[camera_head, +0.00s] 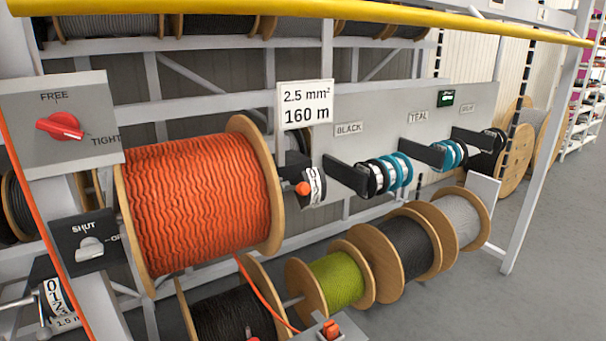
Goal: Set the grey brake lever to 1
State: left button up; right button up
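A grey metal lever (42,318) stands just left of the scale and is partly cut off by the picture's edge. Which digit it points to I cannot tell. A grey knob (90,248) sits above on a dark plate marked SHUT, with a second label partly hidden by the orange reel. Neither of my grippers shows in this view.
A large orange cable reel (200,205) stands right of the lever. A red knob (60,126) is on a FREE/TIGHT panel. Several lower reels, including a green one (338,280), line the rack. A yellow rail (300,12) crosses the top. Floor (550,270) is clear at right.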

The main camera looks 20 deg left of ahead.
aim_at(44, 333)
jog(key=u, duration=2.25)
